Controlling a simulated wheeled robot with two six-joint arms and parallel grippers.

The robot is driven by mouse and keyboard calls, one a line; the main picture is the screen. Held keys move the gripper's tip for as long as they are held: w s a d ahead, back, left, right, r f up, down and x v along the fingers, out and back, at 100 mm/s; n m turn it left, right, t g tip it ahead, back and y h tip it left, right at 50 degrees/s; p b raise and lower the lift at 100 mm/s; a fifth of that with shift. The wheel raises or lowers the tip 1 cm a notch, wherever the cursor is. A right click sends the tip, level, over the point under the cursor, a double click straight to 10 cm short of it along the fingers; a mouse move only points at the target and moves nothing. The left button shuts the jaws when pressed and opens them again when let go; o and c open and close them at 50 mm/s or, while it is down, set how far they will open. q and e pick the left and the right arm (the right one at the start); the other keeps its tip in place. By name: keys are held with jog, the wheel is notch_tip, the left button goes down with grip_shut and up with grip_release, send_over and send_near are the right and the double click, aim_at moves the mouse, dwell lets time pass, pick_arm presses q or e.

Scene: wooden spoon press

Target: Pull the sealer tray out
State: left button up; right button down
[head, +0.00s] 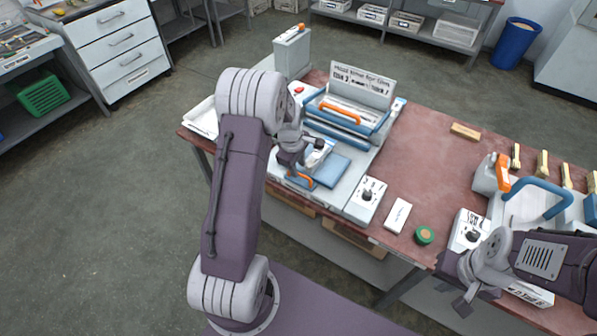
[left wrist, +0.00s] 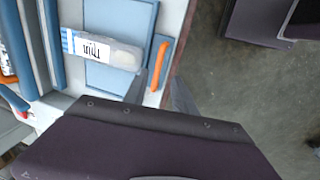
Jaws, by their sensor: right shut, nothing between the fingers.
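The sealer tray is a blue plate (head: 331,170) with an orange handle (head: 300,182) at the front of the sealer (head: 345,118). In the left wrist view the tray (left wrist: 108,78) carries a clear pack labelled "Thin" (left wrist: 103,50), and the orange handle (left wrist: 160,65) is upright in the picture. My left gripper (head: 297,168) is over the handle; in the left wrist view its fingers (left wrist: 158,88) are spread, one to each side of the handle's near end. I cannot tell whether they touch it. My right gripper (head: 462,298) is shut and empty near the table's front right.
A control box with a knob (head: 367,192), a white block (head: 398,214) and a green-topped round tin (head: 424,235) stand right of the tray. A second blue-handled machine (head: 535,200) is farther right. Open floor (head: 110,210) lies left of the table.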

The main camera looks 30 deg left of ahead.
pick_arm(q)
jog(key=r, duration=0.2)
jog(key=s+r, duration=0.1)
jog(key=r, duration=0.2)
jog(key=shift+s+a, duration=0.1)
jog(key=s+d+r+m, duration=0.4)
jog(key=d+r, duration=0.1)
jog(key=d, duration=0.4)
jog(key=s+d+f+m+g, duration=0.1)
jog(key=s+f+m, duration=0.3)
jog(key=s+m, duration=0.9)
jog(key=shift+s+d, duration=0.5)
jog(key=shift+d, duration=0.1)
